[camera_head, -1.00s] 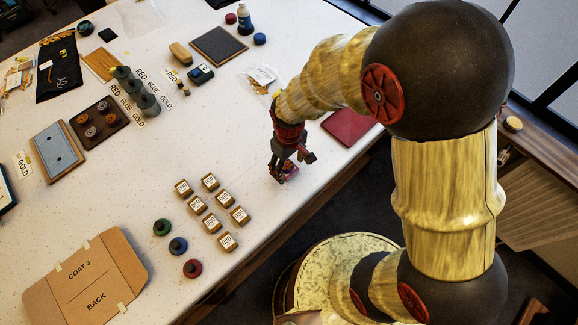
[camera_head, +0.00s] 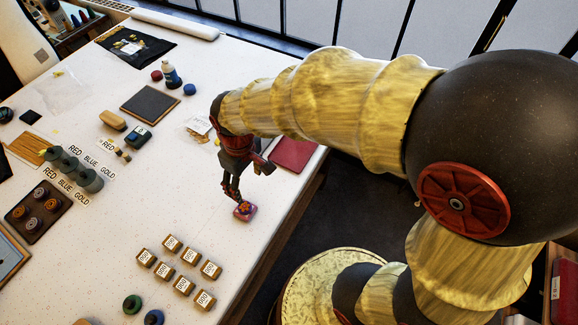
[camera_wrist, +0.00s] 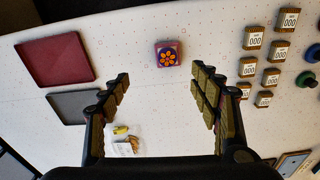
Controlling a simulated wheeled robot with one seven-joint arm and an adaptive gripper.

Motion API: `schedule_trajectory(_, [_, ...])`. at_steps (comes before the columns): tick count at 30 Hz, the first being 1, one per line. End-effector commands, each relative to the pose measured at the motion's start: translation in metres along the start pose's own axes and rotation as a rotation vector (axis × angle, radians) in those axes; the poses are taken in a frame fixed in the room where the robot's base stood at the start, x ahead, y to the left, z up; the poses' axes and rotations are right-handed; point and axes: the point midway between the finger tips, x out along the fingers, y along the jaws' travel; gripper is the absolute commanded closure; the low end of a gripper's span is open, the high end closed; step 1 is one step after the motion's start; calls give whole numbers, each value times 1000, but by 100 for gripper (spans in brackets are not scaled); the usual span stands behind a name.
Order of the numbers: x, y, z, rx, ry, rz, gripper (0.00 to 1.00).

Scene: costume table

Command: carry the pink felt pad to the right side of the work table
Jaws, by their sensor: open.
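The pink felt pad (camera_head: 244,211) is a small pinkish square bearing an orange flower on purple. It lies on the white work table (camera_head: 185,215) near its right edge. My gripper (camera_head: 233,194) hangs just above and beside it in the head view. In the wrist view the pad (camera_wrist: 167,54) lies beyond the fingertips, with nothing held between them. My gripper (camera_wrist: 163,76) is open there, its two fingers well apart.
A dark red flat square (camera_head: 293,155) lies behind the pad by the right edge. Several labelled "000" blocks (camera_head: 190,257) stand in front. A clear packet (camera_head: 199,127) and dark grey board (camera_head: 150,105) lie farther back. The table between pad and blocks is bare.

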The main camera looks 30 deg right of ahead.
Motion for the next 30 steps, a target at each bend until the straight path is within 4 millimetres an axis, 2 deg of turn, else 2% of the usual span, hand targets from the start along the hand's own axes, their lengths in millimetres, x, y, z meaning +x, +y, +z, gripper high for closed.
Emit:
schedule_trajectory(1, [-26, 9, 8, 49, 47, 15, 37])
schedule_trajectory(6, [-100, 29, 51, 231, 194, 60, 37])
schedule_trajectory(9, [-131, 34, 80, 328, 273, 84, 37])
schedule_trajectory(12, [-152, 35, 105, 408, 338, 103, 37])
schedule_trajectory(15, [-164, 35, 122, 462, 382, 116, 37])
schedule_trajectory(18, [-169, 34, 131, 490, 406, 123, 37])
schedule_trajectory(30, [-168, 34, 134, 499, 411, 124, 37])
